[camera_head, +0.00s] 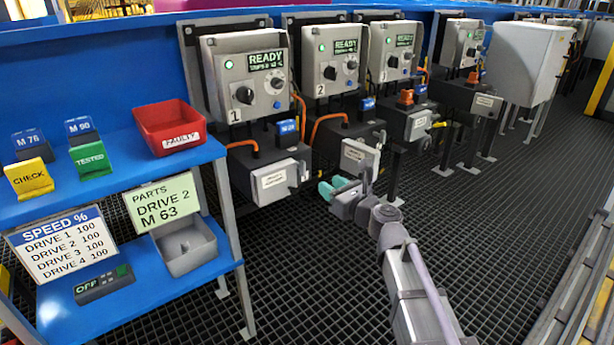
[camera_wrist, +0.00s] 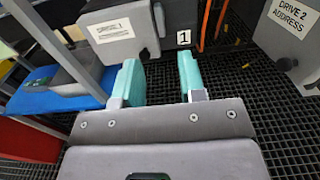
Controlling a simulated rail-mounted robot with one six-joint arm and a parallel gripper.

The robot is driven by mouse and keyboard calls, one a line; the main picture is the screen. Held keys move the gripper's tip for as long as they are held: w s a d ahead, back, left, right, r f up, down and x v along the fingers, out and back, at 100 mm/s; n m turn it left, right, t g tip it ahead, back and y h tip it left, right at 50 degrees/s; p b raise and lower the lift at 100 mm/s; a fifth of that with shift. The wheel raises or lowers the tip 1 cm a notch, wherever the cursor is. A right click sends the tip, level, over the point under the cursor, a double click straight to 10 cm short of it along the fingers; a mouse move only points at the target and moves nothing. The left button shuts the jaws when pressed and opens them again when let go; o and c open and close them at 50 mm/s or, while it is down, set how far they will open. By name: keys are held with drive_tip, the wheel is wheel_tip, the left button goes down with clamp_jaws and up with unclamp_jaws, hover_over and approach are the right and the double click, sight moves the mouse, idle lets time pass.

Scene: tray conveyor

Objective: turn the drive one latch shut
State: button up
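Drive one is the unit with the number 1 on its grey control box (camera_head: 245,110).
Drive 2's labelled cover (camera_head: 356,158) stands close behind my gripper and looks swung open. Orange cables (camera_head: 325,122) run between boxes. At left is a blue shelf (camera_head: 140,300) with a red faulty bin (camera_head: 172,125) and a grey parts bin (camera_head: 190,262). Grating floor is clear in front.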

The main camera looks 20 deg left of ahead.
sight(305, 168)
drive_tip(key=x, duration=1)
drive_tip(key=shift+w+a, duration=0.2)
drive_tip(key=shift+a, duration=0.15)
drive_tip(key=shift+c, duration=0.2)
clamp_jaws()
